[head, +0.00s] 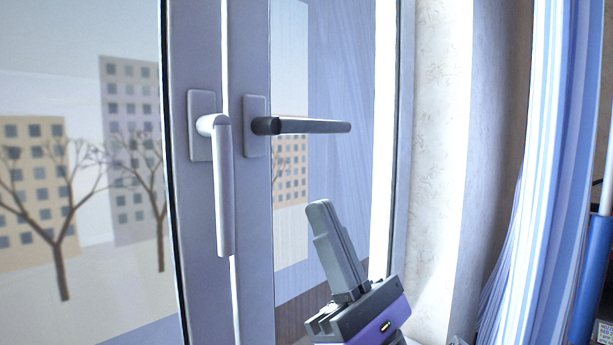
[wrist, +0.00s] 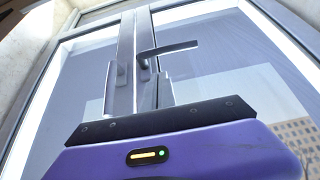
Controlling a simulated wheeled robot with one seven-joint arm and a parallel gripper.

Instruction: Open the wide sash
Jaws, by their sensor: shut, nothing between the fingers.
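The window has two sashes side by side. The left sash (head: 190,240) looks the wider in the head view, and its light grey handle (head: 223,190) hangs straight down. The right sash (head: 256,220) has a darker grey handle (head: 312,126) turned level, pointing right; it also shows in the wrist view (wrist: 170,48). My gripper (head: 320,206) is shut and empty. In the head view its fingers point up, below the level handle and apart from it. Which sash is the wide one is not fully clear, as the frames cut off the left sash.
A patterned wall (head: 440,150) and a blue-and-white striped curtain (head: 545,150) stand right of the window. A blue object (head: 590,270) is at the far right edge. The space in front of the left sash is clear in the head view.

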